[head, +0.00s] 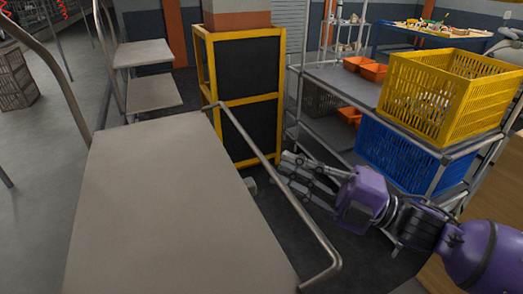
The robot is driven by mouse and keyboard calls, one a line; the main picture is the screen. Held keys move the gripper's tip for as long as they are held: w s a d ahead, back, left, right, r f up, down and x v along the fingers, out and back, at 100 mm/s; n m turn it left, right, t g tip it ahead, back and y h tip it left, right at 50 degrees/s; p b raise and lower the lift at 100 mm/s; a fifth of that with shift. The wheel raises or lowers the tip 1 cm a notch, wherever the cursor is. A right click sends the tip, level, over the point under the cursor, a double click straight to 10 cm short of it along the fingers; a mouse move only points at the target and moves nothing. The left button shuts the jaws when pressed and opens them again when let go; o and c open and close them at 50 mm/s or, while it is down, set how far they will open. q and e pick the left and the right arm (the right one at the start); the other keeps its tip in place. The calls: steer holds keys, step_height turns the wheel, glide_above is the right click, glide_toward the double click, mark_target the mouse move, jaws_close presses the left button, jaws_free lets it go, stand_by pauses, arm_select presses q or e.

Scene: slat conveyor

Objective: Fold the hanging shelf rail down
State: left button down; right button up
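The shelf rail (273,178) is a bent grey metal bar along the right edge of a large flat grey shelf (165,215) in the head view. Its long bar stands off the shelf's right edge, and its bent ends reach back toward the shelf. My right gripper (281,170), on a purple arm from the lower right, is just right of the rail's middle, with its fingers pointing left toward the bar. Its fingers look spread and hold nothing. I cannot tell whether they touch the rail. My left gripper is not in view.
Smaller grey shelves (152,93) hang farther back. A yellow-framed black guard (243,97) stands behind the rail. At right, a metal rack (330,80) holds a yellow crate (419,107), a blue crate (395,160) and orange bins (372,71), close beyond my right arm. The large shelf is bare.

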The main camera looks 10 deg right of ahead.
mark_target(258, 151)
steer(key=shift+p+x, duration=0.4)
steer(key=shift+x, duration=3.2)
steer(key=shift+w, duration=0.1)
